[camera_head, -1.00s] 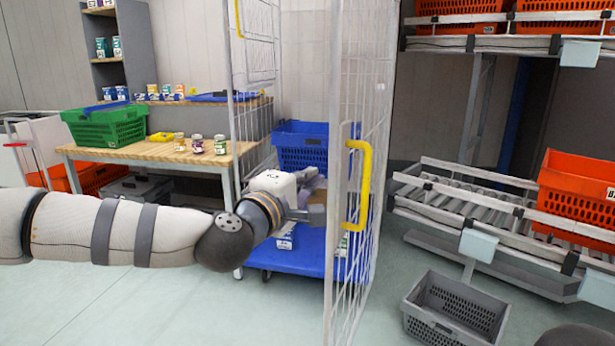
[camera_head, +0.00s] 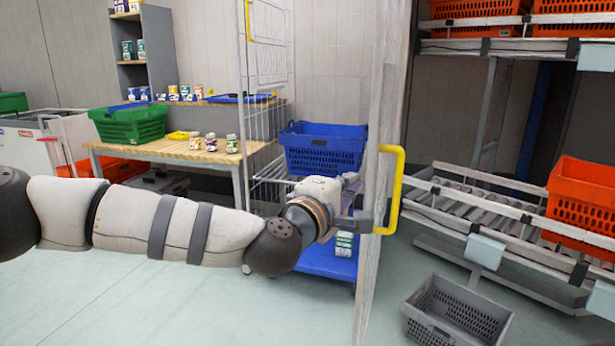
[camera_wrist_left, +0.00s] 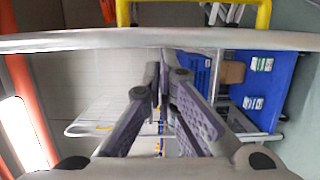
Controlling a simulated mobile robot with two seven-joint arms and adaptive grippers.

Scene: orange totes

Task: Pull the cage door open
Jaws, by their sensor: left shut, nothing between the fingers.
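The cage door (camera_head: 376,140) shows nearly edge-on in the head view, as a tall white mesh panel swung out from the cage. Its yellow handle (camera_head: 396,190) sits on the right side of the panel. My left gripper (camera_head: 366,208) reaches from the left to the door's inner side, close to the mesh at handle height. In the left wrist view the fingers (camera_wrist_left: 168,85) are together with nothing between them. A white door bar (camera_wrist_left: 90,40) crosses beyond them, with the yellow handle (camera_wrist_left: 195,24) behind it. I cannot tell whether the fingers touch the door.
The cage holds a blue crate (camera_head: 322,150) on a shelf and cartons on its blue base (camera_head: 318,262). A table (camera_head: 180,151) with a green crate (camera_head: 130,124) stands left. A roller rack (camera_head: 475,215) and grey basket (camera_head: 458,312) stand right. Floor in front is clear.

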